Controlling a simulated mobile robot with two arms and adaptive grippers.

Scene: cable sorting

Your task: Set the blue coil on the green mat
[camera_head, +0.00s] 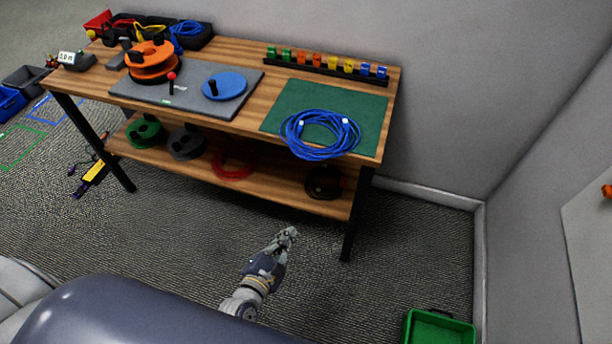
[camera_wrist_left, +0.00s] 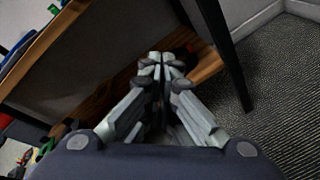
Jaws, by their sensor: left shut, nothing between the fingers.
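The blue coil (camera_head: 320,133) lies on the green mat (camera_head: 283,107) at the right end of the workbench. Its front part extends past the mat's front edge, over the wooden front of the bench. My left gripper (camera_head: 288,235) is in front of the bench, below the top and well apart from the coil. In the left wrist view my left gripper (camera_wrist_left: 161,66) has its fingers together with nothing between them, facing the lower shelf. My right gripper does not show in either view.
The workbench also holds a grey board (camera_head: 185,91) with an orange reel (camera_head: 150,58) and a blue disc (camera_head: 225,86). A rack of coloured clips (camera_head: 327,65) stands behind the mat. Reels sit on the lower shelf (camera_head: 270,183). A green crate (camera_head: 438,318) is on the floor at right.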

